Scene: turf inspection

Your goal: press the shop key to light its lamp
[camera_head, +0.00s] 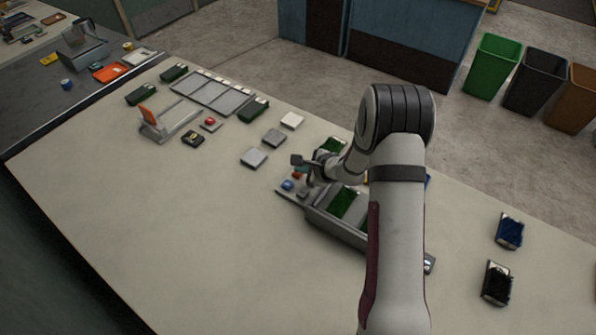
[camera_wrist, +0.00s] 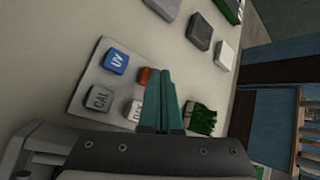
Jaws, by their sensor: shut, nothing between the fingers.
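A grey key panel (camera_wrist: 92,75) shows in the wrist view. It bears a blue key marked UV (camera_wrist: 116,61), a grey key marked CAL (camera_wrist: 100,98), a pale key (camera_wrist: 134,111) with a partly hidden legend and an orange-red key (camera_wrist: 144,76). I read no shop legend on any key and cannot tell which is the shop key. I make out no lit lamp. My gripper (camera_wrist: 164,76) is shut and empty, its green fingers partly covering the orange-red key. I cannot tell whether they touch it. In the head view the blue key (camera_head: 287,185) is left of my wrist.
A grey tray (camera_head: 337,230) with green turf (camera_head: 343,202) adjoins the panel. Grey blocks (camera_head: 254,158) and a white block (camera_head: 292,121) lie beyond. The table's near left is clear.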

